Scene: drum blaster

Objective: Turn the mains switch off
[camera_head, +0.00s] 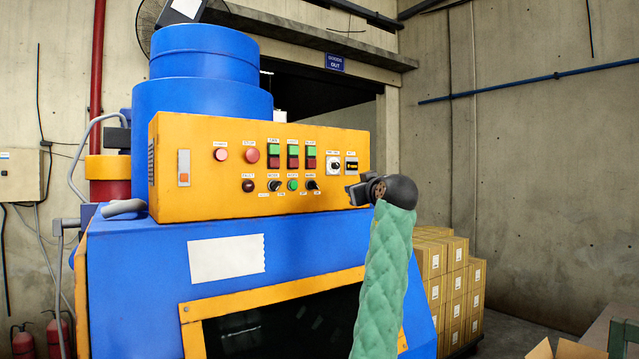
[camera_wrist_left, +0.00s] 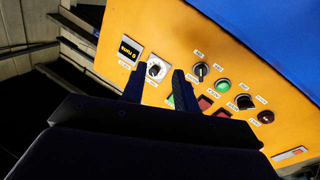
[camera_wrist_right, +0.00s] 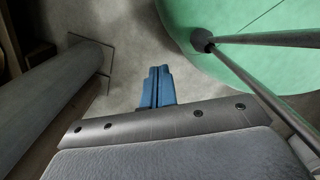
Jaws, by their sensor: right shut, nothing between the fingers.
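The rotary switch on a white square plate (camera_head: 334,165), which looks like the mains switch, is at the upper right of the yellow control panel (camera_head: 200,135). Its small lettering is unreadable. It also shows in the left wrist view (camera_wrist_left: 157,68), beyond and between the fingertips. My left gripper (camera_head: 356,194) is in front of the panel's lower right end. In the left wrist view its dark fingers (camera_wrist_left: 158,88) are apart, with nothing held. I cannot tell whether they touch the switch. My right gripper (camera_wrist_right: 157,86) is shut and empty, above grey floor, outside the head view.
An hour meter (camera_head: 351,165) sits beside the switch. Green and red push buttons (camera_head: 292,156) and small black knobs (camera_head: 274,185) are close by on the panel. The blue machine body (camera_head: 130,270) slopes below. Stacked cartons (camera_head: 455,275) stand at right.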

